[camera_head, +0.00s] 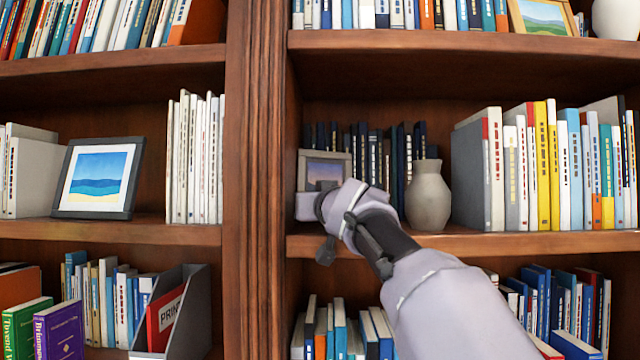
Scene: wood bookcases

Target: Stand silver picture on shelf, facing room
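The silver picture (326,170) is a small frame with a dusky purple and orange image. It is upright at the left end of the right bookcase's middle shelf (470,243), its image toward the room. My gripper (318,206) is at its lower part, and my wrist and arm come in from the lower right. They cover the picture's lower right corner. The fingertips are hidden, so I cannot tell if they hold the frame, or if its bottom edge touches the shelf.
A grey vase (428,197) stands right of my wrist, close to it. Dark books (398,160) fill the space behind. Tall books (540,165) stand farther right. The wooden upright (255,180) is close on the left. Another shelf (460,41) is above.

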